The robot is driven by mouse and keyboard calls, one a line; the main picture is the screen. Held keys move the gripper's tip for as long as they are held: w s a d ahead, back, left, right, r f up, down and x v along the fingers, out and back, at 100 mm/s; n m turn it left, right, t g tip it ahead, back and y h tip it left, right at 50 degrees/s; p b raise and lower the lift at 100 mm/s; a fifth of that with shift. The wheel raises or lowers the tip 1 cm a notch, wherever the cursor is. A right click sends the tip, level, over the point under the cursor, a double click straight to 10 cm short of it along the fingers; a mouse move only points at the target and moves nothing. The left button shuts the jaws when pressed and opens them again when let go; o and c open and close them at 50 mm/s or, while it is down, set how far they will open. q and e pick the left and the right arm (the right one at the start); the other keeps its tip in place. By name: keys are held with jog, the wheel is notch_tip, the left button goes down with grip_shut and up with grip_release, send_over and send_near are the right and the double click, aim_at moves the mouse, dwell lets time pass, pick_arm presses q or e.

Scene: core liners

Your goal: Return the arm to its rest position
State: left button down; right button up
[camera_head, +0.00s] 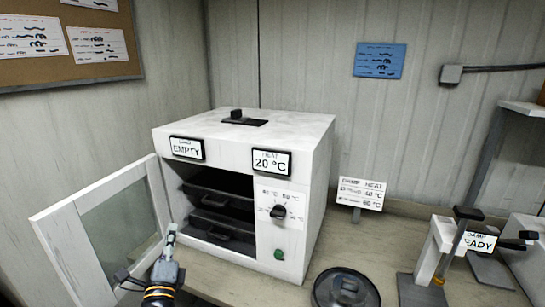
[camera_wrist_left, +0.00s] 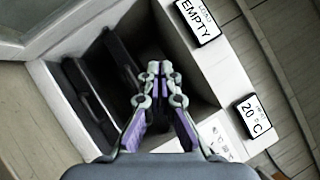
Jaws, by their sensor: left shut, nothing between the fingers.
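My left gripper (camera_head: 170,236) is in front of the open white oven, near the inner side of its door. It is shut and empty; its closed fingertips (camera_wrist_left: 158,68) also show in the left wrist view, pointing toward the oven opening. The oven (camera_head: 310,150) stands on the bench with its door (camera_head: 57,227) swung open to the left. Two dark trays are inside, an upper one (camera_head: 212,199) and a lower one (camera_head: 222,231). Its displays read EMPTY (camera_head: 187,149) and 20 °C (camera_head: 271,162). My right gripper is not in view.
A round dark lid (camera_head: 346,289) with a knob lies on the bench right of the oven. A small sign (camera_head: 361,192) stands behind it. A clamp stand (camera_head: 436,250) with a partly covered READY label is at the right. The bench between is clear.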

pick_arm(q)
jog(key=s+a+f+n+g+y, duration=0.2)
jog(key=s+a+f+n+g, duration=0.1)
jog(key=s+f+n+g, duration=0.35)
jog(key=s+a+f+n+g+y, duration=0.1)
jog(key=s+a+f+n+g, duration=0.25)
jog(key=s+f+n, duration=0.4)
jog(key=s+d+f+n+g+h, duration=0.65)
jog(key=s+d+f, duration=0.4)
jog(key=s, duration=0.25)
jog(key=s+a+f+g, duration=0.1)
jog(key=s+f, duration=0.1)
jog(key=f, duration=1.2)
jog(key=s+a+f+g, duration=0.1)
jog(key=s+a+f, duration=0.1)
jog(key=f, duration=1.2)
jog(key=s+f+g, duration=0.1)
jog(key=s+f, duration=1.2)
jog(key=s, duration=0.4)
jog(key=shift+a+f, duration=0.3)
